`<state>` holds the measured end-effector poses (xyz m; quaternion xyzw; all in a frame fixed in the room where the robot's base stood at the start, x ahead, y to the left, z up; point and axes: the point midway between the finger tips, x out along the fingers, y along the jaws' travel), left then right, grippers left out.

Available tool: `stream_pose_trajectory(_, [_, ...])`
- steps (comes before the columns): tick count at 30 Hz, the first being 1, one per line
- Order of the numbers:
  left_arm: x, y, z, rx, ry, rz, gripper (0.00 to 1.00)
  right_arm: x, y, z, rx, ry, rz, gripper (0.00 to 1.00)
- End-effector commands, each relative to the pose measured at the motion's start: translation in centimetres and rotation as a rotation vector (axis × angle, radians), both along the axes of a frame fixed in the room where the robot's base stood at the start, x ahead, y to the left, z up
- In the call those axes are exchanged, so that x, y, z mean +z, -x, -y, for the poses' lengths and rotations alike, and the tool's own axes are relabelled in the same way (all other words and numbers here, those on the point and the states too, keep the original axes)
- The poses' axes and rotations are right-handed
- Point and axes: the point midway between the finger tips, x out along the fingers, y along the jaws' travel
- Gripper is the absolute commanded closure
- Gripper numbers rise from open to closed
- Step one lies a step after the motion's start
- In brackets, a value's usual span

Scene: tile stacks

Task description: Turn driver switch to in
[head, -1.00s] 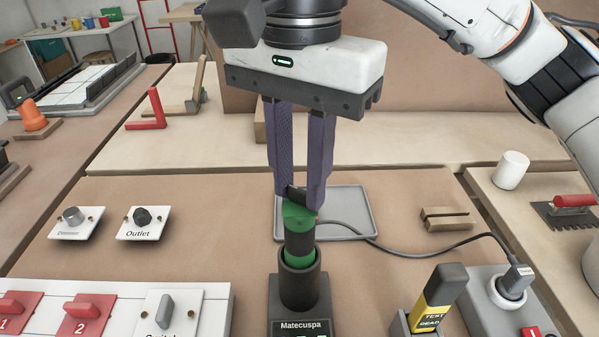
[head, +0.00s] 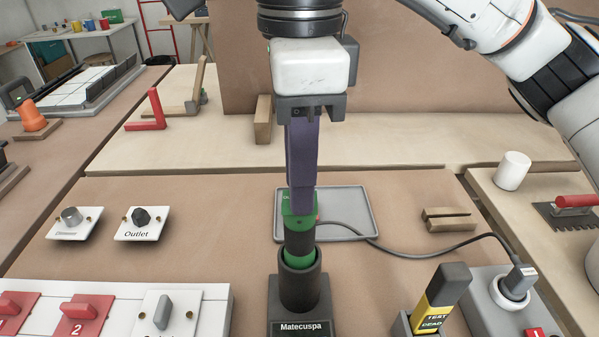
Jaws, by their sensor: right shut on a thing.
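The green and black driver (head: 299,241) stands upright in a dark holder (head: 300,287) labelled "Matecuspa". My right gripper (head: 301,200) points straight down over it. Its purple fingers are seen edge-on, one in front of the other, and their tips meet the green top of the driver. They are shut on the driver's switch, which the fingers hide now. The switch's position cannot be read. My left gripper is not in view.
A grey tray (head: 352,202) lies behind the driver, with a cable passing it. A yellow and black tester (head: 438,297) stands at right. A notched wooden block (head: 449,219) lies behind it. Switch plates and red switches (head: 83,313) fill the left front.

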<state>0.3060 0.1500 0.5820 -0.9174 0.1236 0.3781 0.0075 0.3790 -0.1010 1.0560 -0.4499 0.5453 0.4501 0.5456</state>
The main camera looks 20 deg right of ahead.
Motion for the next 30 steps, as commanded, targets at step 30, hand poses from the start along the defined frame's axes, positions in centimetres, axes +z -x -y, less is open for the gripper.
stream_pose_trajectory(30, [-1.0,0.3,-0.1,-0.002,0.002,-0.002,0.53,0.0,0.0,0.0,-0.772,0.000,0.000,0.99])
